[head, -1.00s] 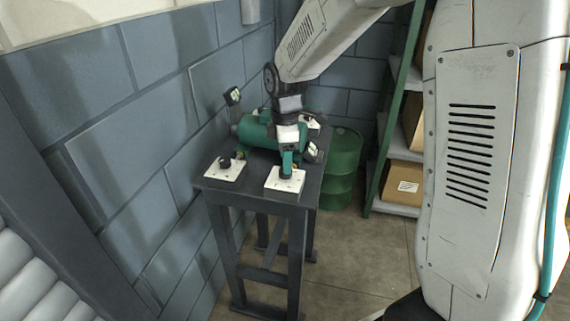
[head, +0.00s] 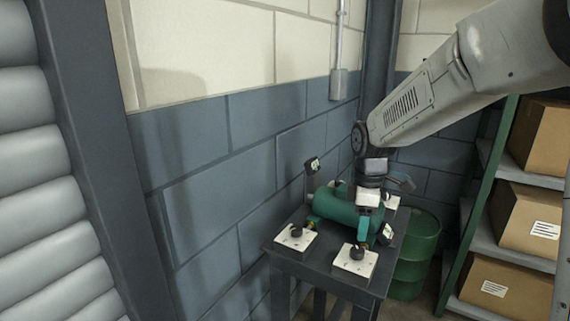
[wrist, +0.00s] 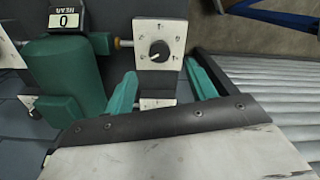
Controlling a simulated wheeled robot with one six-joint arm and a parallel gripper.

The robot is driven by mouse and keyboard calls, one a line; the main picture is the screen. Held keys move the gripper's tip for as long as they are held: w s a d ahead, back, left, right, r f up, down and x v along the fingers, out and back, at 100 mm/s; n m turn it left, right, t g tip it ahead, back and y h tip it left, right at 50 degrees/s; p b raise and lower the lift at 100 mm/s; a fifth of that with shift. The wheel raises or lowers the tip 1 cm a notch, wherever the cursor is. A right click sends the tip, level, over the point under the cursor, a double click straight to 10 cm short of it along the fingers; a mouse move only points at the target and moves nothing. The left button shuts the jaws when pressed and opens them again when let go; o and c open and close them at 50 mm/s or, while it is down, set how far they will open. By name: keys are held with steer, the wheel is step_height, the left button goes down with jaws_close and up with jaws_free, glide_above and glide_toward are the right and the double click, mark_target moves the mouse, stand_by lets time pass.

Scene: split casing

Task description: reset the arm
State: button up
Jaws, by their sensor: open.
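In the head view my gripper (head: 364,236) hangs over the table, close to the green cylindrical casing (head: 335,207). The casing also shows at the left of the wrist view (wrist: 62,72). A white dial plate with a black knob (wrist: 158,32) lies beyond the fingertips in the wrist view. In the head view, one dial plate (head: 357,262) is at the table's front and another (head: 294,240) at its left. My wrist hides part of the casing.
The dark table (head: 284,254) stands near a grey block wall (head: 215,155). A green drum (head: 412,258) is behind it. A shelf with cardboard boxes (head: 505,287) is at the right. A ribbed shutter (head: 50,200) is at the left.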

steer(key=s+d+r+m, duration=0.1)
steer(key=s+m, duration=0.3)
steer(key=s, duration=0.6)
steer(key=s+d+r+m+t, duration=0.1)
steer(key=s+r+m, duration=0.3)
steer(key=s, duration=0.6)
steer(key=s+d+r+m, duration=0.1)
steer(key=s+r+m, duration=0.2)
steer(key=s, duration=0.7)
steer(key=m, duration=0.2)
steer(key=shift+r+m+t, duration=0.2)
steer(key=shift+m+t, duration=0.1)
steer(key=shift+m, duration=0.1)
